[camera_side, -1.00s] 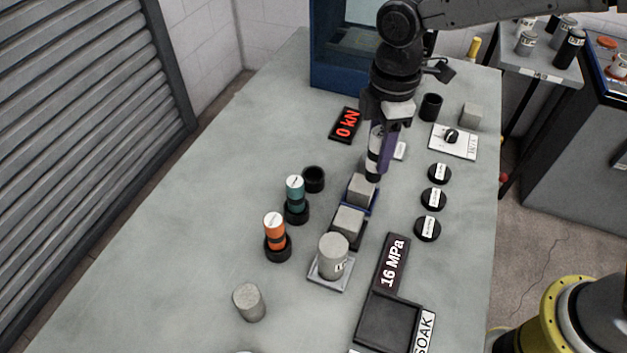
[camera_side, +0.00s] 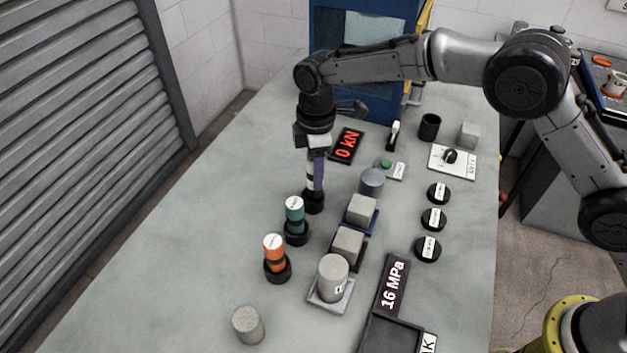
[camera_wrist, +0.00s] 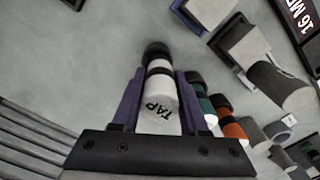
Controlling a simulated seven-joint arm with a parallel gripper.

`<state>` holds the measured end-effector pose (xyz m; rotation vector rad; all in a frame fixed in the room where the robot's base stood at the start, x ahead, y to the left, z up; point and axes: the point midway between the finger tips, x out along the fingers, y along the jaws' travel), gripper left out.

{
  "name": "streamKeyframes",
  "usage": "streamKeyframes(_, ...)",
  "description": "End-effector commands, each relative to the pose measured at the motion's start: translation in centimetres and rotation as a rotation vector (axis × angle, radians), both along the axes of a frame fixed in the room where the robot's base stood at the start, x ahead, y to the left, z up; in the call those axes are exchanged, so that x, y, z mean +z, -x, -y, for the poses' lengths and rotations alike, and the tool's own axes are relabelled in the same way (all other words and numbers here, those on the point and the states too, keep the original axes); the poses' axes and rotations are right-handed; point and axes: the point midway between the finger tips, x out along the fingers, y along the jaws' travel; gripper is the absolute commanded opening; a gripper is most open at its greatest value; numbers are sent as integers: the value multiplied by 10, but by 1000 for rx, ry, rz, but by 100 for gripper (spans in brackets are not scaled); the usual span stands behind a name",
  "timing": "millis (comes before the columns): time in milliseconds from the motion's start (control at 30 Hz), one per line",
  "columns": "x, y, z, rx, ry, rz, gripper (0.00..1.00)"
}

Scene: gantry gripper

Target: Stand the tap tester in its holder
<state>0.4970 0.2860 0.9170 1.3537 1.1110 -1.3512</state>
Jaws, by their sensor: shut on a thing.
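The tap tester (camera_side: 310,171) is a white cylinder with dark bands. In the wrist view the tester (camera_wrist: 160,101) shows the letters TAP and sits between my purple fingers. My gripper (camera_side: 315,183) is shut on it and points down; it also shows in the wrist view (camera_wrist: 159,88). The holder (camera_side: 314,205) is a short black cup at the back of the row of holders. The tester stands about upright over it, its lower end at the cup's mouth. I cannot tell how deep the tester sits inside.
Teal (camera_side: 294,208) and orange (camera_side: 274,246) testers stand in black cups just in front. Grey blocks (camera_side: 361,209) and a labelled cylinder (camera_side: 333,277) are to the right. The 0 kN display (camera_side: 346,145) lies behind. The table at left is clear.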

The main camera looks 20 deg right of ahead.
Motion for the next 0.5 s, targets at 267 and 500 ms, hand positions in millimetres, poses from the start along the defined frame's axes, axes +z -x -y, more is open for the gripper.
streamKeyframes(267,-26,-4,-3,0,2,-2,0)
streamKeyframes(500,-37,-5,-3,0,-2,2,0)
